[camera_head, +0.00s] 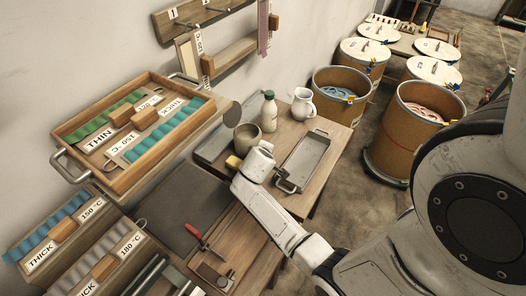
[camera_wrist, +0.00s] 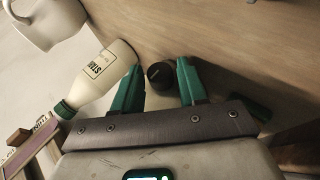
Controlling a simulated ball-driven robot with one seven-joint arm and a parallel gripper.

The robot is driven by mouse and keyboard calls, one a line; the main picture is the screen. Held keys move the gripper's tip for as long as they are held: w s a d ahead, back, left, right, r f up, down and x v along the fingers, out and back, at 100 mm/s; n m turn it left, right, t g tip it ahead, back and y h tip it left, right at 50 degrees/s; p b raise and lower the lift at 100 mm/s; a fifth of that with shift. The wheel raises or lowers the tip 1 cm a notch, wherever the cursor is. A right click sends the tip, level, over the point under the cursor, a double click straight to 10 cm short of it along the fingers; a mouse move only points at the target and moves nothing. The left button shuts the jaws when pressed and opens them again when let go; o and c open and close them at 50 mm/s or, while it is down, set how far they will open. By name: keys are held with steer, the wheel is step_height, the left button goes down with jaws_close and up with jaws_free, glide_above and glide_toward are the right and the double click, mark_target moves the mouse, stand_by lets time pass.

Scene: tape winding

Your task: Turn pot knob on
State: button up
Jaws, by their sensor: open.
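A dark round knob (camera_wrist: 160,76) shows in the wrist view between the two green fingers of my gripper (camera_wrist: 158,66). The fingers are open, one on each side of it, with visible gaps. I cannot tell how far ahead of the fingertips it lies. My arm hides the pot's near side, and neither the knob nor my fingertips can be made out there.
A green-capped bottle (camera_head: 269,112), also left of my fingers in the wrist view (camera_wrist: 100,72), stands near a white pitcher (camera_head: 303,107). A metal tray (camera_head: 303,160) lies on the table's right. A red-handled tool (camera_head: 198,240) lies nearer, and a wooden strip tray (camera_head: 185,125) stands left.

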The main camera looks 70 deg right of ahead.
steer(key=c, duration=0.8)
steer(key=shift+o, duration=0.2)
steer(key=shift+r, duration=0.1)
